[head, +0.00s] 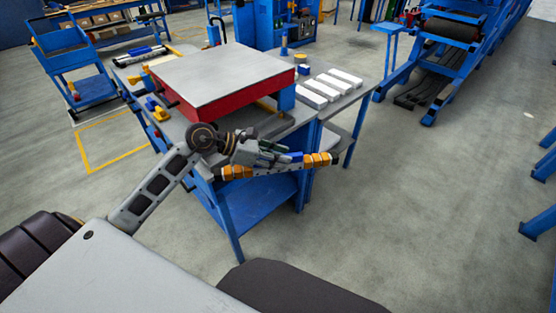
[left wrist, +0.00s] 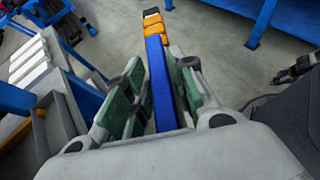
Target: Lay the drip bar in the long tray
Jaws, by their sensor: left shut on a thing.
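The drip bar is a blue bar (head: 291,157) with orange and black bands towards its ends. My left gripper (head: 268,157) is shut on its middle and holds it in the air in front of the workbench, roughly level. In the left wrist view the bar (left wrist: 158,75) runs away from the camera between the green pads of the gripper (left wrist: 150,95). A dark grey, low-walled tray (left wrist: 62,130) at the left of that view looks like the long tray. In the head view the tray is mostly hidden behind the gripper and bench objects.
A large grey-topped panel with red sides (head: 222,75) lies on the workbench. Several white blocks (head: 330,85) lie on the side table at right. A blue trolley (head: 70,55) stands at far left. The floor (head: 400,200) to the right is clear.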

